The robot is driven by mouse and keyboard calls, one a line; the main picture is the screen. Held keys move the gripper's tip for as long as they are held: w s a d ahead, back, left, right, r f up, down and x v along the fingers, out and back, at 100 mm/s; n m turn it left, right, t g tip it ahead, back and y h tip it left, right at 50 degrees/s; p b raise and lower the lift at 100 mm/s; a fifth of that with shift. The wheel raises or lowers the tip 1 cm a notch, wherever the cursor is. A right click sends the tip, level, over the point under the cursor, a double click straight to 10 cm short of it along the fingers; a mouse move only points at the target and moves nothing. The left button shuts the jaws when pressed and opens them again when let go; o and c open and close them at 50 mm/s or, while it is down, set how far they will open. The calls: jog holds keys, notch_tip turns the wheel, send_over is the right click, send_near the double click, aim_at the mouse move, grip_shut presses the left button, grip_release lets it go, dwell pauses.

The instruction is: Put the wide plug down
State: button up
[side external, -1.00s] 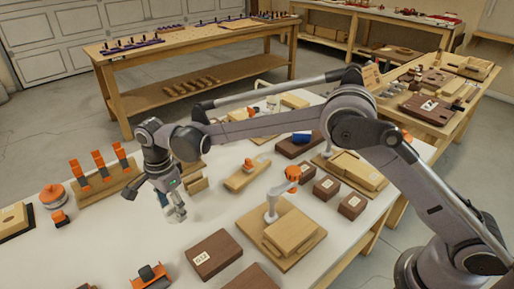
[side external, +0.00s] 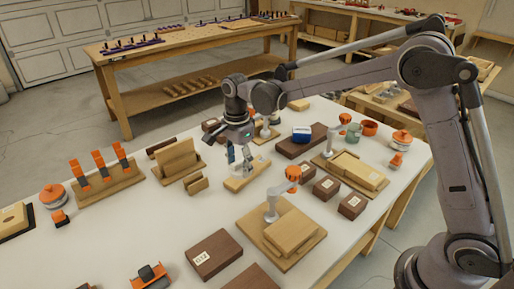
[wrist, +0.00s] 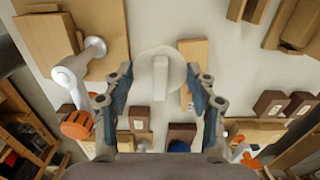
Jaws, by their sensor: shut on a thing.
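The wide plug (wrist: 143,66) is a white round disc with a raised bar across its middle. In the wrist view it sits between the two fingertips of my gripper (wrist: 160,78), which is shut on its sides. In the side external view my gripper (side external: 240,160) points down over the middle of the white table, beside a light wooden block (side external: 236,184). The plug is too small and pale to make out clearly there. I cannot tell its exact height above the table.
A wooden board with a white post and orange knob (side external: 292,173) stands front right of my gripper. Upright wooden slabs (side external: 178,158) are at its left. Dark boxes (side external: 326,187) and a dark tray with a blue thing (side external: 302,134) lie right. Bare white tabletop (side external: 140,220) lies front left.

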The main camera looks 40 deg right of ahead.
jog(key=shift+d+f, duration=0.1)
jog(key=shift+f, duration=0.1)
jog(key=a+f, duration=0.2)
jog(key=a, duration=0.1)
jog(key=w+a+f, duration=0.1)
jog(key=a+f, duration=0.1)
jog(key=a, duration=0.2)
jog(key=w+a+f, duration=0.1)
jog(key=a+f, duration=0.1)
jog(key=a, duration=0.1)
jog(key=shift+a+f, duration=0.35)
jog(key=shift+a, duration=0.05)
jog(key=shift+f, duration=2)
jog(key=shift+f, duration=0.1)
jog(key=o, duration=0.9)
jog(key=shift+o, duration=0.2)
